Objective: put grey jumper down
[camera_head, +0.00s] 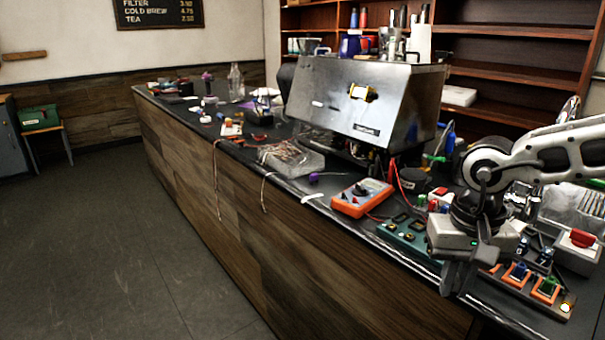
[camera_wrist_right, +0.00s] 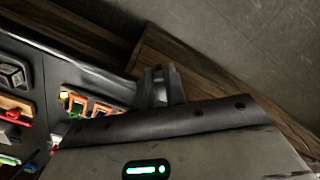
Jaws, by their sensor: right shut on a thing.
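My right gripper (camera_head: 456,280) points down at the front edge of the counter, left of the board with orange-framed switches. It also shows in the wrist view (camera_wrist_right: 163,86), where its fingers are close together. It is shut on a small grey thing, the grey jumper as far as I can tell; its shape is mostly hidden by the fingers. My left gripper is not in view.
The switch board (camera_head: 545,290) lies just right of the gripper. A green board (camera_head: 404,236) and an orange multimeter (camera_head: 362,197) lie left of it. The steel brewer (camera_head: 365,95) stands behind. A grey tray of wires (camera_head: 291,160) is farther left.

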